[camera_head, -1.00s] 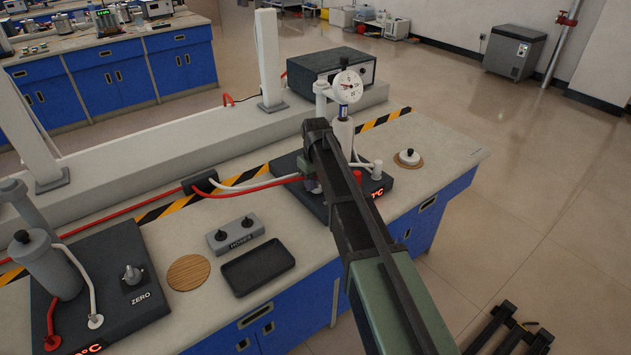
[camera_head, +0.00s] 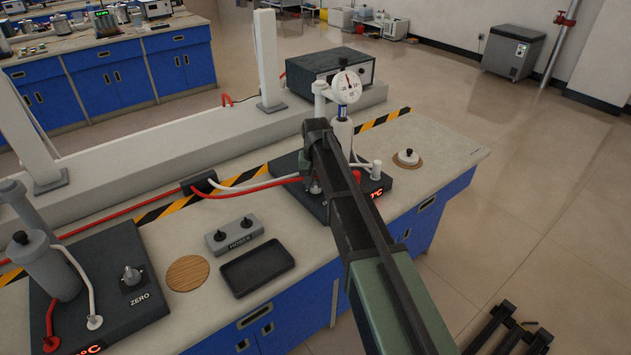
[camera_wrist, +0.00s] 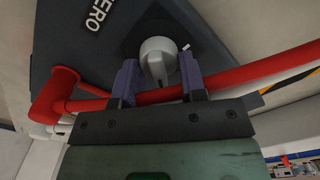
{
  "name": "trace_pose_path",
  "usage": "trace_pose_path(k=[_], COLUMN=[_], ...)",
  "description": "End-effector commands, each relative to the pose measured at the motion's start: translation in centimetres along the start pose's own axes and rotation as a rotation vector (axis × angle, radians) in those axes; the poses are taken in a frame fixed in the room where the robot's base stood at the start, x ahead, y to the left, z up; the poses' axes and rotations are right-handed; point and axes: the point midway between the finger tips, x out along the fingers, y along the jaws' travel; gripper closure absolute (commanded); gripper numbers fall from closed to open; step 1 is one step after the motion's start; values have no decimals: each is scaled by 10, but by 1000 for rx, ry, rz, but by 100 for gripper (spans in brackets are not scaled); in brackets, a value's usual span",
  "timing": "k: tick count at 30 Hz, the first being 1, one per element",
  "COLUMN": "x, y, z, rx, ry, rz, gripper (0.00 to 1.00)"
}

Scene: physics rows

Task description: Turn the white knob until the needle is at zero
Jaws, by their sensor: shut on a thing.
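In the wrist view my gripper (camera_wrist: 158,72) is shut on the pale grey-white knob (camera_wrist: 157,58), one finger on each side of it. The knob sits on a dark base (camera_wrist: 65,45) lettered ZERO. In the head view my arm hides most of this base (camera_head: 288,165) and the knob. The white dial gauge (camera_head: 344,91) stands on a post behind my arm. Its thin reddish needle (camera_head: 347,78) points nearly straight up. The dial's figures are too small to read.
A second dark base (camera_head: 120,310) with its own ZERO knob (camera_head: 132,275) stands at left. A red hose (camera_wrist: 235,77) crosses close by my fingers.

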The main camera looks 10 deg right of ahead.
Motion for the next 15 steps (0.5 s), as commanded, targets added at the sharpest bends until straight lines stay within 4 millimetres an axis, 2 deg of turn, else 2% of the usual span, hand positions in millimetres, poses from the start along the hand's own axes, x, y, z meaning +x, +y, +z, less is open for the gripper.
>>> trace_pose_path(k=[15], x=[0], y=[0], z=[0], rx=[42], ry=[-1], rz=[0], gripper=[85])
